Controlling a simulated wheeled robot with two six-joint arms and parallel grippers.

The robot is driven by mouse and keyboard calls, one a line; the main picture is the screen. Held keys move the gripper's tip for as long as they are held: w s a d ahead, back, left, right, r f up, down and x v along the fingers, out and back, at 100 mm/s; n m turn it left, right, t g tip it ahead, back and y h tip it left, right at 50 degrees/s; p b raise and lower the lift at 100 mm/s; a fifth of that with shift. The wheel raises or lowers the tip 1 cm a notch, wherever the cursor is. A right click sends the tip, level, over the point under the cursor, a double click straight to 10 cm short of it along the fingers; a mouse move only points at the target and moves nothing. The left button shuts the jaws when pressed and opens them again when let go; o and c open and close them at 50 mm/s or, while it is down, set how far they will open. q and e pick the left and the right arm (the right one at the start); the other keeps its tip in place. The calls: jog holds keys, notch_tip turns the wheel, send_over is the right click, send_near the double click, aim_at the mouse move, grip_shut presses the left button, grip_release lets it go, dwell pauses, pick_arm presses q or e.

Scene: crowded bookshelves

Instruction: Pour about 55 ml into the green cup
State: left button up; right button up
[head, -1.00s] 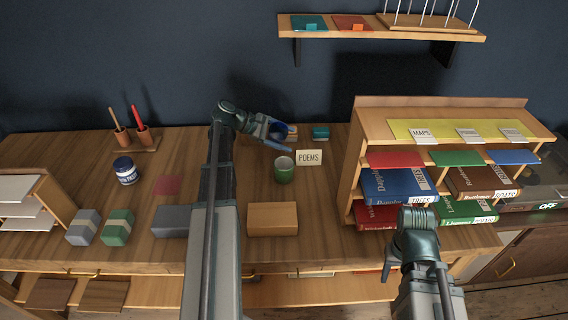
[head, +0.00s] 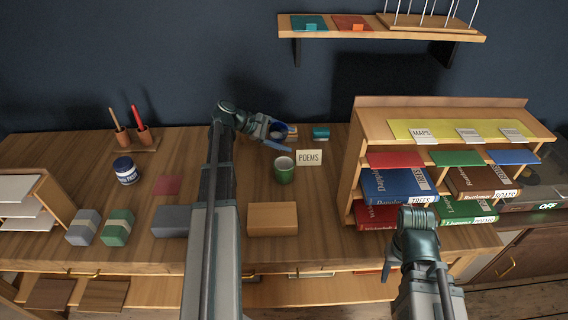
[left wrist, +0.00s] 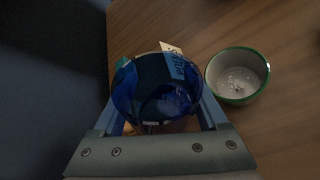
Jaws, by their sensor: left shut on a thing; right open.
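A green cup (head: 284,171) stands upright on the desk, left of the POEMS card. In the left wrist view its pale inside (left wrist: 238,76) shows a few small specks at the bottom. My left gripper (head: 274,134) is shut on a see-through blue vessel (left wrist: 155,92), held behind the cup and a little to its left. The vessel's round mouth shows in the head view; how much liquid it holds I cannot tell. The vessel and cup are apart, and no stream shows between them. My right gripper (head: 391,266) is open, low before the bookcase, mostly hidden by its own arm.
The POEMS card (head: 308,157) stands close to the cup's right. A small bookcase (head: 352,180) with several books is further right. A wooden block (head: 272,218) lies in front of the cup. A dark blue jar (head: 126,171) and pen holder are at left.

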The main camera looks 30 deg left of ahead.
pick_arm(q)
jog(key=shift+w, duration=0.1)
jog(key=shift+w+a+f+b, duration=0.2)
jog(key=shift+b, duration=0.1)
jog(key=f+b, duration=0.2)
jog(key=w+a+f+n+g+h+b, duration=0.1)
jog(key=f+b, duration=0.1)
jog(key=b, duration=0.1)
jog(key=f+n+h+b, duration=0.1)
jog(key=f+b, duration=0.1)
jog(key=shift+w+a+g+b, duration=0.2)
jog(key=shift+a+g+b, duration=0.05)
jog(key=shift+g+b, duration=0.1)
jog(key=shift+w+a+r+n+g+h+b, duration=0.1)
jog(key=shift+w+a+n+g+h+b, duration=0.2)
jog(key=shift+n+h+b, duration=0.35)
jog(key=shift+n, duration=0.25)
